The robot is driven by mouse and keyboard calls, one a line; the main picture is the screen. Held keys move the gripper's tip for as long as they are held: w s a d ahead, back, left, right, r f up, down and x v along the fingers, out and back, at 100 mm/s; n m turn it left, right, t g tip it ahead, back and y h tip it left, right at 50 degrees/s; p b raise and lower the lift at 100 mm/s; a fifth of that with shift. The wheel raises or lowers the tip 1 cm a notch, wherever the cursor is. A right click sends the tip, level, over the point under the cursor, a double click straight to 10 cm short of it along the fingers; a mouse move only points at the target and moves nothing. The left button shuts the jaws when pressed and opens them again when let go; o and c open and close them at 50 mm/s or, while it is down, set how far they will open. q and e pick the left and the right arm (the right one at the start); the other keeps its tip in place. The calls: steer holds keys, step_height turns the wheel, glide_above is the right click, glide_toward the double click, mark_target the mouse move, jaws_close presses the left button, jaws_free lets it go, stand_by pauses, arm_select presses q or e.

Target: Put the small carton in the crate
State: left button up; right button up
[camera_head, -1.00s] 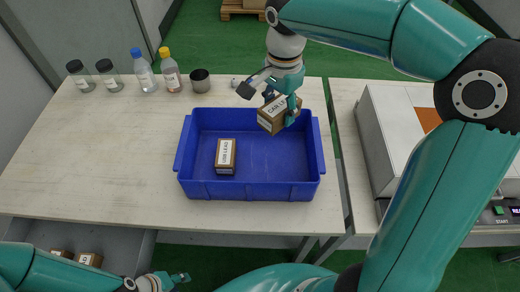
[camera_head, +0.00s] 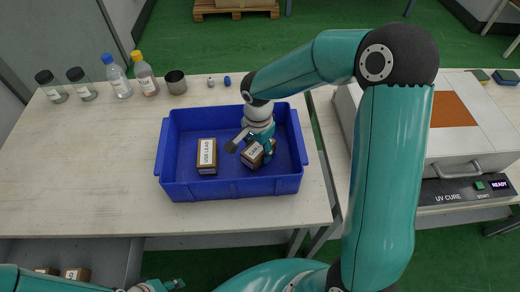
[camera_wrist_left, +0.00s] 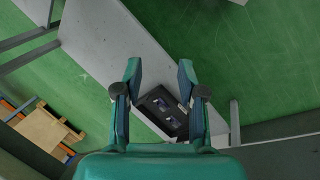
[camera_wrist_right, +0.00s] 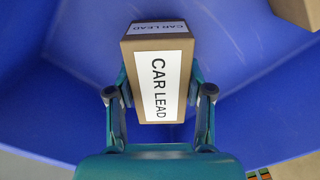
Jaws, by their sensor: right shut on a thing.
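The blue crate (camera_head: 230,188) stands on the table in the head view. A brown carton labelled CAR LEAD (camera_head: 251,155) is inside its walls at the right. My right gripper (camera_head: 262,147) reaches down into the crate and is shut on this carton, which also shows between the fingers in the right wrist view (camera_wrist_right: 158,85). I cannot tell whether it touches the crate floor. A carton labelled USB LEAD (camera_head: 207,157) stands upright in the crate, to its left. My left gripper (camera_wrist_left: 158,78) is open and empty, and shows at the bottom of the head view (camera_head: 176,284).
Jars, bottles and a dark cup (camera_head: 175,82) line the table's back left. An open drawer (camera_head: 112,255) below holds brown cartons (camera_head: 77,273). A UV cure machine (camera_head: 430,140) stands on the right. The table left of the crate is clear.

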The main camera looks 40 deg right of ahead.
steer(key=shift+f, duration=0.45)
steer(key=shift+f, duration=0.1)
steer(key=o, duration=1.2)
